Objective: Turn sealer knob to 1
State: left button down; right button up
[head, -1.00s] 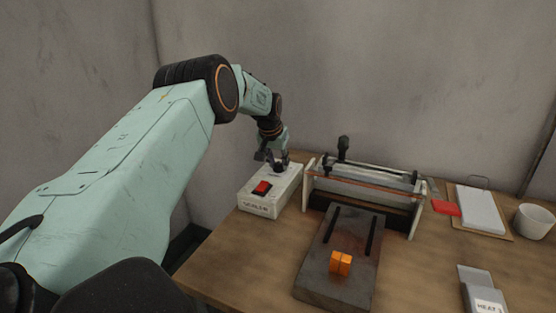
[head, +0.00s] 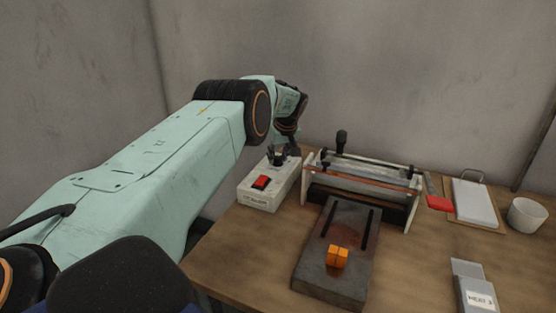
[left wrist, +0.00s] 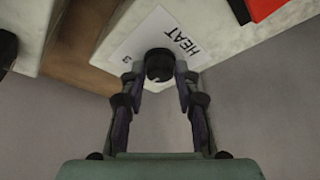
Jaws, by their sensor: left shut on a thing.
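The sealer's control box (head: 258,201) is a white block at the table's back left, with a red rocker switch (head: 261,182) on its top. A black knob (left wrist: 159,65) sits on a white "HEAT" label (left wrist: 150,35), beside a small digit that looks like 3. My left gripper (head: 281,156) is at the far end of the box, over the label. In the left wrist view its two fingers (left wrist: 159,76) are shut on the knob, one on each side. The knob's pointer mark cannot be made out. My right gripper is not in view.
The sealer's frame with its bar (head: 365,175) stands just right of the box. A dark plate (head: 330,285) with an orange block (head: 337,257) lies in front.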

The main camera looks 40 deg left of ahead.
pick_arm(q)
jog(key=shift+w+r+n+b, duration=0.1)
jog(key=shift+n+b, duration=0.6)
jog(key=shift+b, duration=0.15)
jog(key=c, duration=1)
grip_release()
jog(key=shift+o, duration=0.2)
jog(key=v, duration=1.2)
jog(key=shift+w+d, duration=0.15)
jog(key=shift+w, duration=0.05)
